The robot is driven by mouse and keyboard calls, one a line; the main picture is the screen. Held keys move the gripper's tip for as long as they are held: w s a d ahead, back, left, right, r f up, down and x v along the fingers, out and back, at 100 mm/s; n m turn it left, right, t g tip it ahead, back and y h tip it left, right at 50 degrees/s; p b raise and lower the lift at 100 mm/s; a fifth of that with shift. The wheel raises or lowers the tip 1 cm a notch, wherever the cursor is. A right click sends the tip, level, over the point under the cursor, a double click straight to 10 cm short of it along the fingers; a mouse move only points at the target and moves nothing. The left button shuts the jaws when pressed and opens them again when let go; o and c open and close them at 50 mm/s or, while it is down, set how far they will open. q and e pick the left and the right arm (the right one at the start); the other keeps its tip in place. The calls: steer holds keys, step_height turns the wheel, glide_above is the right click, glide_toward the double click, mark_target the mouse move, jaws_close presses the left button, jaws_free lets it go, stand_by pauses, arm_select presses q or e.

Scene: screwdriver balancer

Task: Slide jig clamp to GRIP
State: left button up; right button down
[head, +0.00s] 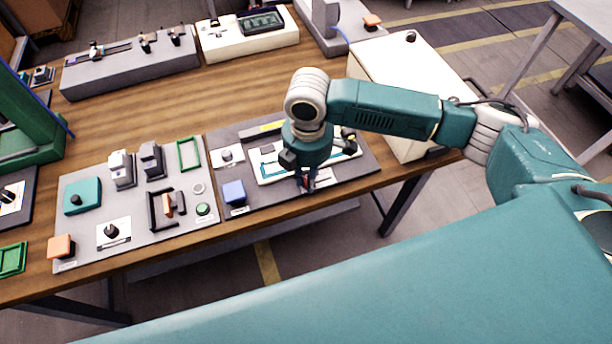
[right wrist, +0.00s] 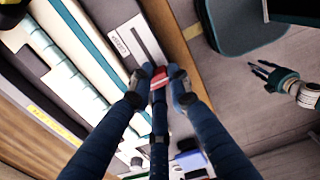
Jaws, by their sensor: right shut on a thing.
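My right gripper (head: 307,186) reaches down at the front edge of the dark grey panel (head: 352,180) on the bench. In the right wrist view its fingers (right wrist: 158,78) are shut on a small red knob (right wrist: 159,81), which I take to be the jig clamp's slider. The knob is at the end of a pale label plate (right wrist: 135,42) with a dark straight slot. The plate's lettering is too small to read surely. In the head view the fingers and arm mostly hide the clamp. My left gripper (right wrist: 277,76) shows small in the right wrist view, away from the bench, its fingers apart and empty.
A blue block (head: 234,192) stands just left of my right gripper. A white tray-like jig (head: 268,172) lies behind it. A grey panel (head: 75,235) with knobs and frames is further left. A white cabinet (head: 415,85) stands behind my right arm. The floor before the bench is open.

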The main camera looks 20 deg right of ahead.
mark_target(331, 177)
steer(key=d+p, duration=0.1)
steer(key=d, duration=0.1)
steer(key=d+p, duration=0.1)
steer(key=d, duration=0.1)
steer(key=d+p, duration=0.1)
steer(key=d, duration=0.1)
steer(key=shift+w+r, duration=0.2)
steer(key=shift+w, duration=0.05)
steer(key=shift+d, duration=0.2)
steer(key=shift+w+a, duration=0.1)
steer(key=c, duration=2)
jaws_free()
steer(key=o, duration=0.4)
steer(key=shift+o, duration=0.2)
steer(key=shift+f, duration=0.15)
